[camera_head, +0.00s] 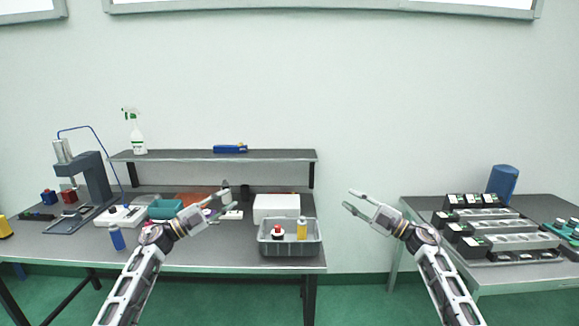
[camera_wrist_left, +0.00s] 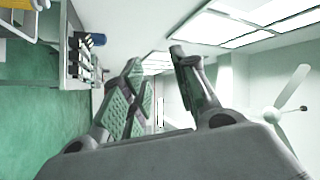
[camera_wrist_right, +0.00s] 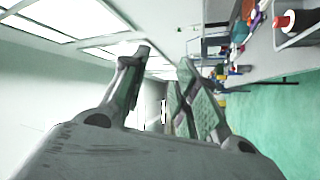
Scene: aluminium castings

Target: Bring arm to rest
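My left gripper (camera_head: 229,199) is raised in front of the left table, its fingers apart with nothing between them. Its fingers also show in the left wrist view (camera_wrist_left: 158,85), spread and empty. My right gripper (camera_head: 350,201) is raised in front of the gap between the two tables, its fingers apart and empty. The right wrist view shows the same fingers (camera_wrist_right: 160,90) with a gap between them. Neither gripper touches anything in view.
The left table (camera_head: 200,258) bears a grey bin (camera_head: 290,248) with a red-and-white item and a yellow bottle, a white box (camera_head: 276,204), a teal tray (camera_head: 165,209) and a press (camera_head: 96,178). A shelf (camera_head: 220,156) stands behind. The right table (camera_head: 540,279) holds castings fixtures (camera_head: 523,242).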

